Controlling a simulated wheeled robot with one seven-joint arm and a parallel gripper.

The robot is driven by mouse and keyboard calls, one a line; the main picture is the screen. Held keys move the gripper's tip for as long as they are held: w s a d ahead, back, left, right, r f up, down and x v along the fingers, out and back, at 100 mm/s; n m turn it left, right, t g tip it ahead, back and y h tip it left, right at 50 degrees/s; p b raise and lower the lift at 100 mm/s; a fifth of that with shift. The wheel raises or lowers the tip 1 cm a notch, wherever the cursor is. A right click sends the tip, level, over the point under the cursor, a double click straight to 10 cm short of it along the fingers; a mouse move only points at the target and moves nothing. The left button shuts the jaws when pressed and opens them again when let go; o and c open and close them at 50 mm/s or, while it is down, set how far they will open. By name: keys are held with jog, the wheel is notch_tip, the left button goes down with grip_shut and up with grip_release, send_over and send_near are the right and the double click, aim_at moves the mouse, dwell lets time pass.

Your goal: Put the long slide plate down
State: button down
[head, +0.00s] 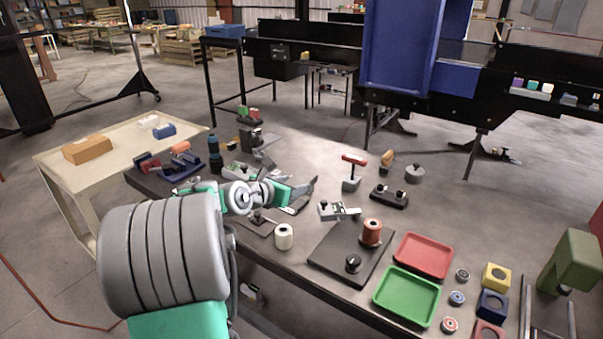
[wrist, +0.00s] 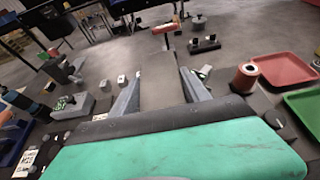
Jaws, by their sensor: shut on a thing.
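The long slide plate (wrist: 163,80) is a flat grey-brown strip. In the wrist view it lies between the two grey fingers of my gripper (wrist: 161,88) and points away from the wrist. My gripper is shut on it. In the head view my gripper (head: 302,192) is over the middle of the dark table, left of the lever clamp. The plate is hard to tell from the fingers there. I cannot tell whether its underside touches the table.
A black board (head: 330,262) with a copper spool (head: 372,232) lies at front right, beside a red tray (head: 424,255) and a green tray (head: 406,296). A white spool (head: 284,236) stands near the front edge. A red-handled tool (head: 352,172) and a black block (head: 389,197) stand behind.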

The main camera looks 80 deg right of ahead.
send_over(283, 234)
notch_tip(283, 234, down, 5)
notch_tip(283, 234, down, 4)
jog(key=shift+r+p, duration=0.25)
jog(key=shift+p, duration=0.3)
jog(key=shift+f, duration=0.15)
jog(key=shift+f, duration=0.1)
jog(key=shift+f, duration=0.3)
jog(key=shift+f, duration=0.25)
jog(key=c, duration=0.5)
grip_release()
jog(key=shift+f, duration=0.15)
jog(key=shift+a, duration=0.1)
